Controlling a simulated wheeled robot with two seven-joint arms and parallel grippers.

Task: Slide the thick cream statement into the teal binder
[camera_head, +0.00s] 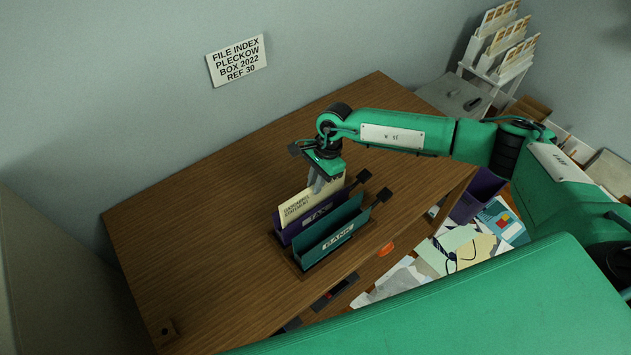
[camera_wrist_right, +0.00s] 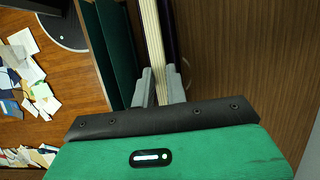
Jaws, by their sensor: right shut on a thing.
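The cream statement (camera_head: 296,206) is a thick sheaf with printed lettering, standing upright. My right gripper (camera_head: 320,186) is shut on its upper right part. In the right wrist view the statement (camera_wrist_right: 152,40) shows edge-on between the fingers (camera_wrist_right: 159,88). The teal binder (camera_head: 314,252), labelled BANK, stands open-topped in front of a purple binder (camera_head: 292,231). The statement's lower part is hidden behind the purple binder's front wall; I cannot tell how deep it sits. In the wrist view the teal binder (camera_wrist_right: 113,50) is left of the statement, apart from it. My left gripper is out of view.
Both binders stand in a dark tray on the wooden desk (camera_head: 200,240). Dark tabs (camera_head: 384,195) stick out at their right ends. Papers (camera_head: 458,248) and a purple bin (camera_head: 478,195) lie beyond the desk's right edge.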

